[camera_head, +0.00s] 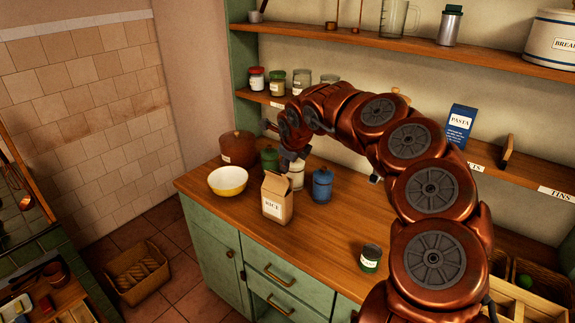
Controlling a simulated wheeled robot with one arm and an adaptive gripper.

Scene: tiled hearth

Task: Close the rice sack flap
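The rice sack (277,199) stands upright on the wooden counter (237,221), a brown paper bag with a white RICE label on its front. Its top slopes, with a raised edge at the back; whether the flap stands open is too small to tell. My copper-coloured arm reaches in from the lower right and bends over the counter. My gripper (291,158) hangs from its far end, above and just behind the sack, near the canisters. The gap between its fingers is too small and dark to make out. I cannot tell whether it touches the sack.
A yellow bowl (228,181) stands left of the sack, with a brown lidded pot (238,149) behind it. A blue canister (322,185) stands close on the right, and a white one (296,175) behind. A green tin (370,258) stands front right. The counter between is clear.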

